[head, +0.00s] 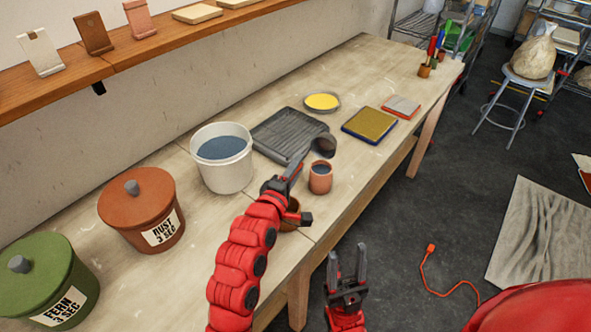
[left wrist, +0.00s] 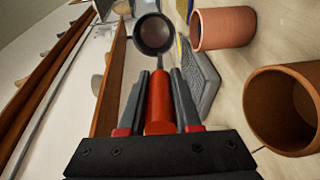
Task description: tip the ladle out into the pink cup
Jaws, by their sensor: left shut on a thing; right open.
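My left gripper (head: 292,172) is shut on the ladle's red handle (left wrist: 160,105). The ladle's dark round bowl (head: 324,145) shows just behind and above the pink cup (head: 320,180). In the left wrist view the bowl (left wrist: 154,34) faces the camera, its inside dark; I cannot tell whether it holds anything. The pink cup stands upright and holds something dark blue. It also shows in the left wrist view (left wrist: 224,28), to the right of the bowl and apart from it in the picture. My right gripper (head: 347,267) is open and empty, beyond the table's front edge.
A terracotta cup (left wrist: 287,108) stands near my left gripper, mostly hidden by my arm in the head view. A white bucket (head: 224,175) of blue glaze, a grey ribbed tray (head: 280,130), a yellow dish (head: 322,102) and lidded rust (head: 140,205) and green (head: 40,280) crocks stand around.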

